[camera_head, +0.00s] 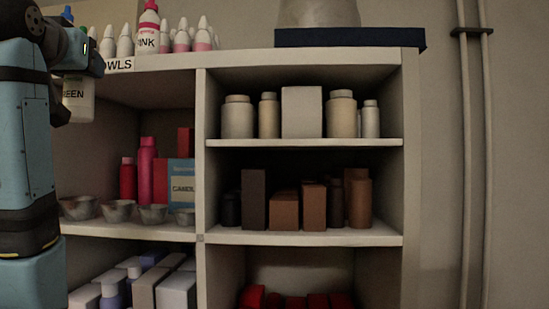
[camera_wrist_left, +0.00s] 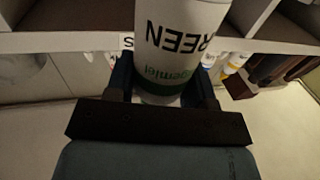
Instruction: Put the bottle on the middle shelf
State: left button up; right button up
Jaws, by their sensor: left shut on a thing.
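A white bottle with the label "GREEN" (camera_head: 78,98) is at the far left of the head view, in front of the shelf unit. In the left wrist view the bottle (camera_wrist_left: 180,45) sits between my fingers, with its lettering upside down and a green band. My left gripper (camera_wrist_left: 165,88) is shut on it; my arm partly hides it in the head view. The left bay's middle shelf (camera_head: 125,229) holds red bottles, a blue-and-red box and several small bowls. The right bay has an upper shelf (camera_head: 310,143) and a lower shelf (camera_head: 310,238). My right gripper is not in view.
Pale jars (camera_head: 237,117) stand on the right bay's upper shelf and brown boxes and jars (camera_head: 286,210) on the lower one. White-and-pink bottles (camera_head: 147,30) stand on top at left. A vertical divider (camera_head: 201,150) separates the bays. Pipes (camera_head: 475,150) run down the right wall.

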pick_arm(q)
jog(key=s+d+f+m+h, duration=0.1)
jog(key=d+f, duration=0.2)
jog(key=f, duration=1.8)
jog(key=s+d+f+h, duration=0.1)
jog(key=s+d+f, duration=0.15)
jog(key=f, duration=1.95)
jog(key=s+d+f+m+h, duration=0.1)
jog(key=d+f, duration=0.2)
jog(key=f, duration=1.8)
jog(key=s+f, duration=0.4)
jog(key=f, duration=0.2)
jog(key=shift+s+d+f, duration=0.2)
jog(key=shift+s+f, duration=0.05)
